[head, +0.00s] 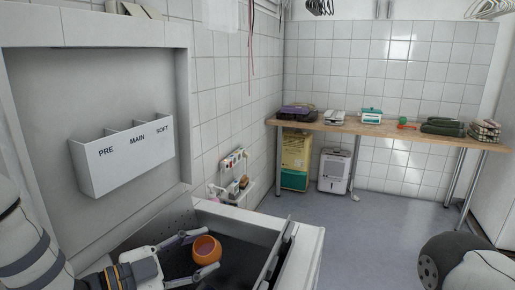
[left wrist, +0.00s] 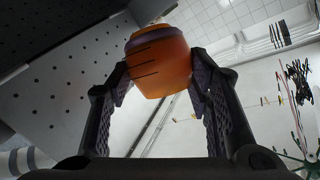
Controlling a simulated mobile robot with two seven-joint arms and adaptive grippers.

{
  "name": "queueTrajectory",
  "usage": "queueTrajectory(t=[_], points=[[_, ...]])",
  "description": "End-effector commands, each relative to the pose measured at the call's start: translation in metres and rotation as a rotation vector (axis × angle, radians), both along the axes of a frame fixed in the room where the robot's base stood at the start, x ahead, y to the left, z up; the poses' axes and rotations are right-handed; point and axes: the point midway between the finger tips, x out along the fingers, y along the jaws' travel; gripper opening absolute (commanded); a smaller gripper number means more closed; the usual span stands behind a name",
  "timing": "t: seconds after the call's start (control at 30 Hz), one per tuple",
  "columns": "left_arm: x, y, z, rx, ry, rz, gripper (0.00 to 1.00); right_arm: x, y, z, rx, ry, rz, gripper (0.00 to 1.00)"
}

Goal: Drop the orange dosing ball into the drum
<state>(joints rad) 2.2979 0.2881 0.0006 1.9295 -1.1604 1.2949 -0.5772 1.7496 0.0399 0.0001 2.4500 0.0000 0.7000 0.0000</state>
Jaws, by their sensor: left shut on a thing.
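The orange dosing ball (head: 207,249), an open cup shape, is between the two fingers of my left gripper (head: 208,252). The fingers are shut on its sides. In the left wrist view the ball (left wrist: 158,68) shows from close by, with dark marks on its side and a purple-grey band, held between the fingertips of my left gripper (left wrist: 160,82). The drum (head: 242,255) is the dark opening below, with perforated metal at its edge. The ball appears over this opening; its exact height is hard to tell. Perforated metal (left wrist: 55,75) also fills the left of the wrist view. My right gripper is not in view.
A white dispenser (head: 125,155) marked PRE, MAIN and SOFT is on the raised panel behind the drum. A small wall shelf (head: 236,188) holds supplies. A wooden table (head: 340,127) with several items stands at the back. The grey floor (head: 350,222) between is clear.

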Motion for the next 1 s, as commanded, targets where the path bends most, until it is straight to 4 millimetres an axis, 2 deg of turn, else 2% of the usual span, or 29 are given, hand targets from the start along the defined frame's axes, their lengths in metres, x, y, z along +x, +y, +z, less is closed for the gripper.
queueTrajectory(t=[0.13, 0.17, 0.23, 0.27, 0.53, 0.6, 0.67, 0.9, 1.0], points=[[0.000, 0.000, 0.002, 0.000, -0.002, 0.000, 0.21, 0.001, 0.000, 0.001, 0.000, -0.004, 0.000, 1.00], [0.000, 0.000, 0.002, 0.000, -0.002, 0.000, 0.51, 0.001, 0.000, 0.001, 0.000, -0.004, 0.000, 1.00], [0.000, 0.000, 0.002, 0.000, -0.002, 0.000, 0.67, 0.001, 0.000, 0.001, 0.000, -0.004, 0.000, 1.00], [0.000, 0.000, 0.002, 0.000, -0.002, 0.000, 0.70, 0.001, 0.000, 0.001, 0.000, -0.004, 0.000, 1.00], [0.000, 0.000, 0.002, 0.001, -0.001, 0.000, 0.70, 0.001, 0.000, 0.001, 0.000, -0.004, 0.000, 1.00], [0.000, 0.000, 0.008, 0.001, -0.003, 0.000, 0.70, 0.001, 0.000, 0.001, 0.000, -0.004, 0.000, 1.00], [0.000, 0.000, 0.019, 0.000, -0.005, 0.000, 0.70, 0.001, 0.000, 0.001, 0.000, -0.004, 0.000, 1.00], [0.000, 0.000, 0.078, 0.001, -0.006, 0.000, 0.70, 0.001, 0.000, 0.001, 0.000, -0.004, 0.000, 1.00], [0.000, 0.000, 0.093, 0.001, -0.004, 0.000, 0.70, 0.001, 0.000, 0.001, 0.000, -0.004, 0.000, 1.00]])
